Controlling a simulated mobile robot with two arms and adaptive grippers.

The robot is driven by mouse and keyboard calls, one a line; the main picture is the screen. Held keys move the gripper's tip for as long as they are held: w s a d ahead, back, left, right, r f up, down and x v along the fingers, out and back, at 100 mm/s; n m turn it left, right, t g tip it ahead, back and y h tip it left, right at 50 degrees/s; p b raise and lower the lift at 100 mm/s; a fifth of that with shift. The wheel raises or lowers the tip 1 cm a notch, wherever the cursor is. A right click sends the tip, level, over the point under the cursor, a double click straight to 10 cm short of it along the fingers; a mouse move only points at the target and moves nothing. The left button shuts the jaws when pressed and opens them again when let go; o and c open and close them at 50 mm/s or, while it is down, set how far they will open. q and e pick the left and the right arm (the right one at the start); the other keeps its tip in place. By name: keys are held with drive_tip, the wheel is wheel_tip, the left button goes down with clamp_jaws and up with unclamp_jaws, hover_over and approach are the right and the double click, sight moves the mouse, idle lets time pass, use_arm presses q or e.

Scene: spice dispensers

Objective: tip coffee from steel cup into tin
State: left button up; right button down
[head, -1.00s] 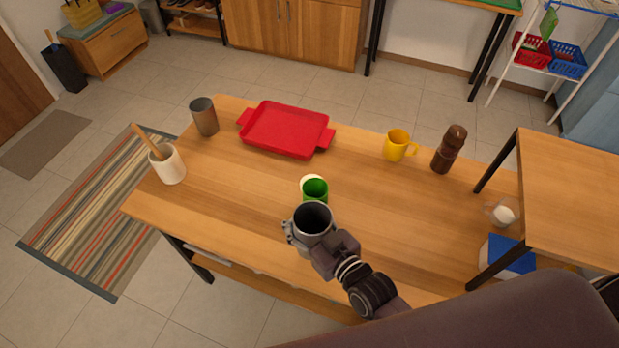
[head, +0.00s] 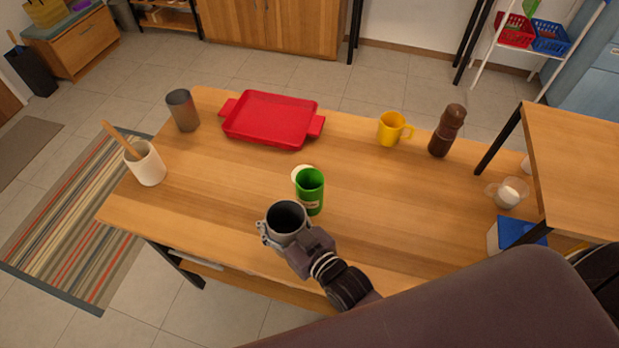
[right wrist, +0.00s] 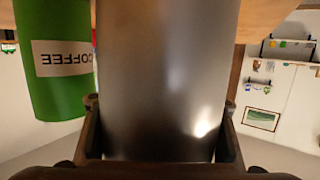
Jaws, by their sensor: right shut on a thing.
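The steel cup (head: 286,222) is upright with its dark mouth facing up; I cannot make out its contents. My right gripper (head: 287,236) is shut around it, above the table's front part. In the right wrist view the cup's grey wall (right wrist: 168,75) fills the space between the fingers. The green tin (head: 311,193) stands upright and open on the table, just beyond and to the right of the cup. Its COFFEE label (right wrist: 62,58) shows to the left of the cup in the right wrist view. My left gripper is out of view.
A pale round lid (head: 301,172) lies behind the tin. A red tray (head: 270,121), grey tumbler (head: 183,111), white utensil pot (head: 146,165), yellow mug (head: 390,130) and brown mill (head: 447,132) stand farther off. The table (head: 230,200) is clear left of the tin.

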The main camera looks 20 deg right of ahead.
drive_tip(key=shift+d+r, duration=0.1)
drive_tip(key=shift+r, duration=0.15)
drive_tip(key=shift+w+m+g+p, duration=0.3)
drive_tip(key=shift+m+p, duration=0.2)
drive_tip(key=shift+p, duration=0.1)
drive_tip(key=shift+w+d+r+m+g+y+p, duration=0.85)
drive_tip(key=shift+r+m+g+p, duration=1.3)
drive_tip(key=shift+r+p, duration=1.7)
drive_tip(key=shift+s+a+f+m+g+y+b, duration=0.1)
drive_tip(key=shift+s+f+m+g+y+b, duration=0.1)
drive_tip(key=shift+f+m+b, duration=0.4)
drive_tip(key=shift+s+a+f+m+g+y+b, duration=0.2)
drive_tip(key=shift+f+b, duration=0.4)
drive_tip(key=shift+b, duration=0.55)
drive_tip(key=shift+s+a+f+m+g+y+b, duration=0.15)
drive_tip(key=shift+f+m+y+b, duration=0.15)
drive_tip(key=shift+f+b, duration=0.45)
